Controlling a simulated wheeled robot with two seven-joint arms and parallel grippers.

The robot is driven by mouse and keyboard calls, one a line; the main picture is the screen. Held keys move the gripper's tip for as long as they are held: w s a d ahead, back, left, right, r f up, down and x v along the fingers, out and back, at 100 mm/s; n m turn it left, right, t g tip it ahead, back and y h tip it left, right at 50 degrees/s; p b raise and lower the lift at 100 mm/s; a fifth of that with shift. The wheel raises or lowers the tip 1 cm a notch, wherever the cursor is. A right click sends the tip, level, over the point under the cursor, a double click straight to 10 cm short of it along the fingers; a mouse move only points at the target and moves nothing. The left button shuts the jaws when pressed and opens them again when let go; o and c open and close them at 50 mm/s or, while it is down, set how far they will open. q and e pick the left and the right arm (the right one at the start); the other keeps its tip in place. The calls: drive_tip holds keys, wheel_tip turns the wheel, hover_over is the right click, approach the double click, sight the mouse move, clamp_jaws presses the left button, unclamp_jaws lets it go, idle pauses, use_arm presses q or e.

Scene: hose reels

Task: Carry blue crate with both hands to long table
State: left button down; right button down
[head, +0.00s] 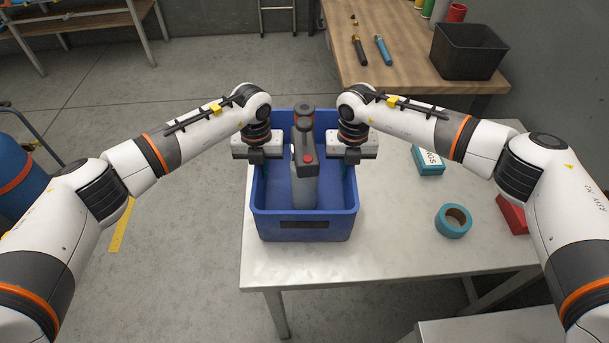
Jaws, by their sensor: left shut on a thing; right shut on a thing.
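The blue crate (305,226) is at the near left corner of a pale metal table (400,258). I cannot tell whether it rests on the top or hangs just above it. A grey tool with a red button (305,170) stands inside the crate. My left gripper (260,165) is shut on the crate's left wall. My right gripper (348,163) is shut on its right wall. The fingertips are mostly hidden behind the gripper bodies. A wooden-topped table (400,75) stands at the back right; I cannot tell if it is the long table.
A teal tape roll (453,221), a teal box (428,161) and a red box (512,214) lie on the metal table. A black bin (467,52) and two handled tools (382,50) are on the wooden table. Another table (75,17) stands far left. Floor on the left is mostly clear.

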use_arm(q)
drive_tip(key=shift+w+r, duration=0.15)
drive_tip(key=shift+r, duration=0.05)
use_arm(e)
drive_tip(key=shift+w+r, duration=0.15)
drive_tip(key=shift+r, duration=0.05)
